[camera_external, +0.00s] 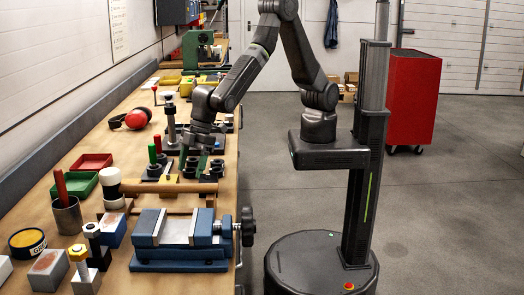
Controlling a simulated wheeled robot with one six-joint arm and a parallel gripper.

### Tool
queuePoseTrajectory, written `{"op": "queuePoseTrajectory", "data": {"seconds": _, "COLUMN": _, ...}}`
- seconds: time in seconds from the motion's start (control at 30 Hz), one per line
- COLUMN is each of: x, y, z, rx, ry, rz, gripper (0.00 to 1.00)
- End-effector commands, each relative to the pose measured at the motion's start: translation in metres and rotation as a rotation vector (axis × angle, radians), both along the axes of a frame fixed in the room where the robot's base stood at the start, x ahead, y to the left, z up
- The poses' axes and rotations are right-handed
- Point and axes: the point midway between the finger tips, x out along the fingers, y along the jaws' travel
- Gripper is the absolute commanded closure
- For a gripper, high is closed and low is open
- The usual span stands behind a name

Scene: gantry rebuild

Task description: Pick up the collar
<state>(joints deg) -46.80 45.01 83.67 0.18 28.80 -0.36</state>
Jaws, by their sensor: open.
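My gripper (198,148) is open and points down over the middle of the workbench. Several small dark round pieces stand just below and beside it, and one dark ring-like piece (217,164) sits to its lower right. The collar is probably among these dark pieces, but I cannot tell which one it is. They are small, and the gripper partly covers that spot. I see nothing held between the fingers, and I cannot tell whether they touch anything.
On the workbench (120,262), a blue vise (180,240) stands in front. A wooden bar (168,187) lies nearer than the gripper. Green- and red-topped pegs (153,154) stand left of it.

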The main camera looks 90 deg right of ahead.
Motion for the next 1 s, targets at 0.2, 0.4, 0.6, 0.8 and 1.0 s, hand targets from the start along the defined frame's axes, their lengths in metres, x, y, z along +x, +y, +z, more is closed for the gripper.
{"op": "queuePoseTrajectory", "data": {"seconds": 0.2, "x": 0.0, "y": 0.0, "z": 0.0, "rx": 0.0, "ry": 0.0, "rz": 0.0, "gripper": 0.72}}
{"op": "queuePoseTrajectory", "data": {"seconds": 0.4, "x": 0.0, "y": 0.0, "z": 0.001, "rx": 0.001, "ry": -0.001, "rz": 0.0, "gripper": 0.87}}
{"op": "queuePoseTrajectory", "data": {"seconds": 0.6, "x": 0.0, "y": 0.001, "z": 0.008, "rx": 0.002, "ry": -0.002, "rz": 0.0, "gripper": 0.87}}
{"op": "queuePoseTrajectory", "data": {"seconds": 0.8, "x": 0.001, "y": 0.001, "z": 0.042, "rx": 0.005, "ry": -0.005, "rz": 0.0, "gripper": 0.87}}
{"op": "queuePoseTrajectory", "data": {"seconds": 1.0, "x": 0.0, "y": 0.0, "z": 0.08, "rx": 0.004, "ry": -0.003, "rz": 0.0, "gripper": 0.87}}
